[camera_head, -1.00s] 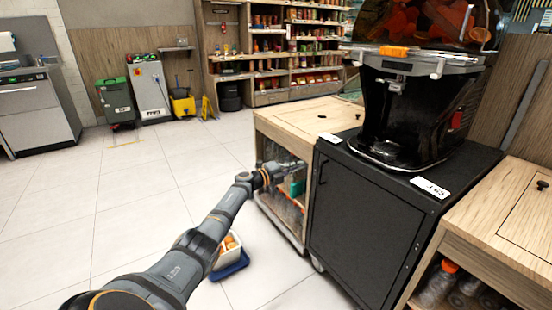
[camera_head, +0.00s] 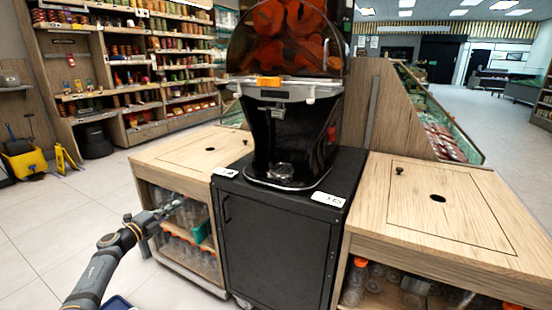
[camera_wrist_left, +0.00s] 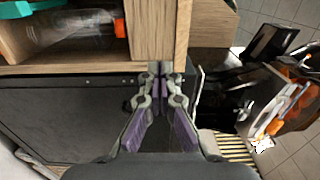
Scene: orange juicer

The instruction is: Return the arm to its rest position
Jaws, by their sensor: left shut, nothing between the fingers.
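My left arm (camera_head: 100,268) reaches in from the lower left in the head view. Its gripper (camera_head: 170,208) is in front of the open shelf of the left wooden counter (camera_head: 190,152). In the left wrist view the gripper (camera_wrist_left: 158,70) has its fingertips together with nothing between them. The counter's wooden edge (camera_wrist_left: 150,30) and the black cabinet (camera_wrist_left: 60,115) lie beyond it. I cannot tell whether the fingers touch the counter. My right gripper is not in view.
The orange juicer (camera_head: 290,110) stands on the black cabinet (camera_head: 275,235). A right wooden counter (camera_head: 450,205) holds bottles below. Bottles also fill the left counter's shelf. The tiled floor (camera_head: 45,225) at the left is mostly clear. A yellow mop bucket (camera_head: 25,162) stands farther back.

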